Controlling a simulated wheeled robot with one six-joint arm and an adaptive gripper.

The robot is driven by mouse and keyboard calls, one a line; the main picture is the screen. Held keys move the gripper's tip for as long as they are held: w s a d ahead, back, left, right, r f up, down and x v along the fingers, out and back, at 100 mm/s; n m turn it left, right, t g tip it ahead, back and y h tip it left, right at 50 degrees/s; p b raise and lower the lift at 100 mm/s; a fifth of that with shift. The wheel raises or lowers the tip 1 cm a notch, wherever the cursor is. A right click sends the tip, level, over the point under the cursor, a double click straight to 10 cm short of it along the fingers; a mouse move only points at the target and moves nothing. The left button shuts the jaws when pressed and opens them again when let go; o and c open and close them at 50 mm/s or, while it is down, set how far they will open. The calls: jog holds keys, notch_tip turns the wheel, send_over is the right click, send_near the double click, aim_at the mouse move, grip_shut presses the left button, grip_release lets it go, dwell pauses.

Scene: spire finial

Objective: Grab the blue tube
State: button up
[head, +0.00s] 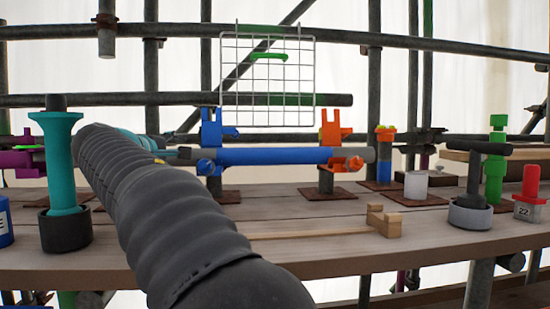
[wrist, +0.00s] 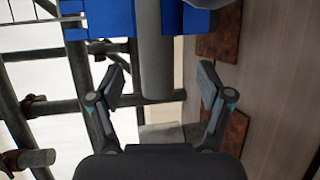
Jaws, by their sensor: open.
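The blue tube (head: 270,156) lies level between a blue bracket (head: 212,130) and an orange bracket (head: 332,135), with a grey section at its right end. My gripper is mostly hidden behind my arm in the head view, near the tube's left end. In the wrist view my gripper (wrist: 162,72) is open, one finger on each side. A grey cylinder (wrist: 156,60), seemingly the tube's left end, extends down the picture between the fingers with a gap on both sides. Blue bracket parts (wrist: 108,20) show above it. I cannot tell the depth between fingers and cylinder.
A wire grid (head: 267,75) hangs behind the tube among scaffold pipes. A teal post (head: 62,165) in a black base stands left of my arm. A wooden piece (head: 385,220) lies on the plank in front.

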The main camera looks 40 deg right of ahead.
aim_at(189, 164)
jog(key=shift+r+x, duration=0.1)
jog(key=shift+x, duration=1.2)
jog(key=shift+r+x, duration=0.15)
jog(key=shift+x, duration=1.15)
jog(key=shift+w, duration=0.1)
grip_shut()
jog(key=shift+r, duration=0.15)
